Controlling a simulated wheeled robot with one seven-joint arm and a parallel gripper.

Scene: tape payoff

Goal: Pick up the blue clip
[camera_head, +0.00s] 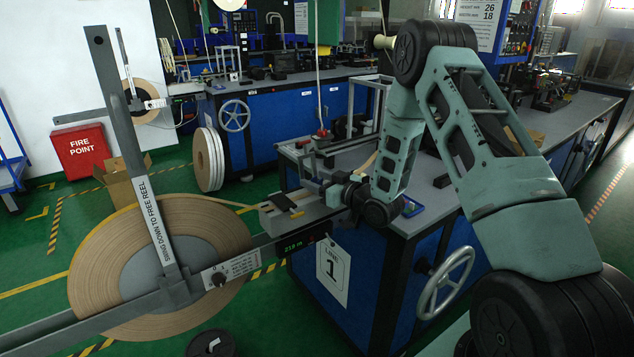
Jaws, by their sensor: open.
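My arm reaches over from the right, and my gripper (318,186) points left above the front corner of the workbench (352,157). Its jaws are open; they are small and dark here, and I see nothing held between them. A small blue item (411,208) lies on the bench top, right of my wrist; it may be the blue clip, but its shape is too small to be sure. My wrist hides part of the bench around it.
A large tape reel (95,270) with a grey arm labelled "SWING DOWN TO FREE REEL" (152,215) stands left of the bench. A grey block with a dark top (290,208) sits on the reel's beam, below left of my gripper. A handwheel (447,283) juts from the bench front.

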